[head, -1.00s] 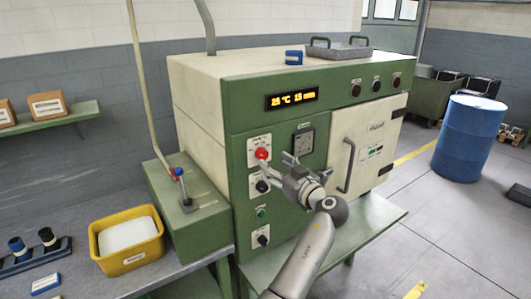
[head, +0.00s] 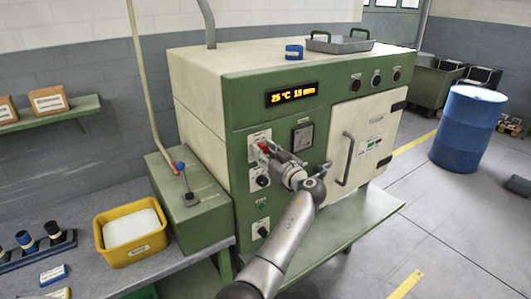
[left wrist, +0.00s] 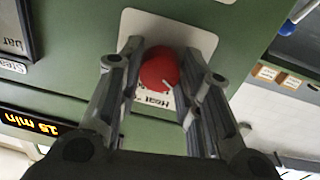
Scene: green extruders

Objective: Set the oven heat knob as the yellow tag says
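The red heat knob (left wrist: 158,70) sits on a white plate on the oven's green front, and its label reads "Heat" upside down in the left wrist view. My left gripper (left wrist: 160,62) is open, with one finger on each side of the knob; I cannot tell whether either finger touches it. In the head view the left gripper (head: 266,153) mostly hides the knob. The oven's lit display (head: 292,94) reads about 25 °C and 15 min. My right gripper is not in view.
Below the knob are a black knob (head: 262,181), a green button and a lower black knob (head: 263,231). The oven door handle (head: 347,160) stands out to the right. A yellow bin (head: 131,253) and a lever box (head: 208,222) are at left.

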